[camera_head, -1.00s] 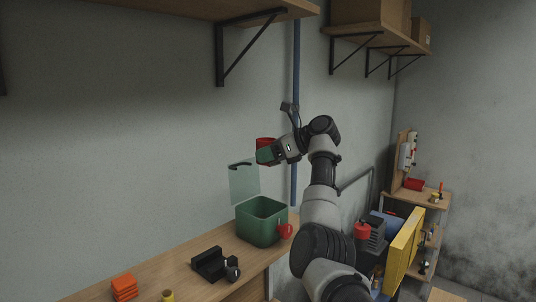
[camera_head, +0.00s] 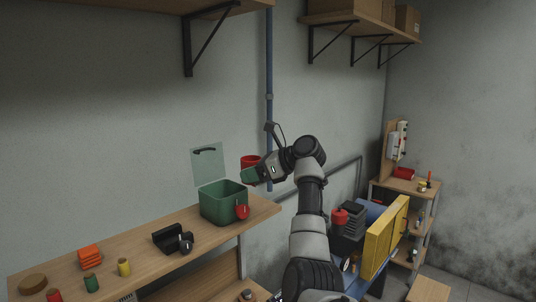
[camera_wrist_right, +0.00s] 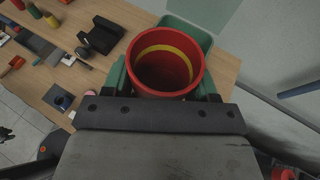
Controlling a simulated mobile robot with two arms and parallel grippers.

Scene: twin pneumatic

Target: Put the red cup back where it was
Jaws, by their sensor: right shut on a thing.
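The red cup (camera_head: 249,160) is held in the air by my right gripper (camera_head: 252,175), above and to the right of the green bin in the head view. In the right wrist view the red cup (camera_wrist_right: 166,62) is seen from above, open and empty, with a yellow band inside. The green fingers of my right gripper (camera_wrist_right: 165,88) lie on either side of it and are shut on it. The cup's lower part is hidden. My left gripper is not in view.
The green bin (camera_head: 218,206) stands at the wooden bench's (camera_head: 150,262) right end, with a red round thing (camera_head: 242,212) at its front. A black holder (camera_head: 166,238), orange blocks (camera_head: 90,258) and small cylinders stand left. A yellow panel (camera_head: 386,240) stands right.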

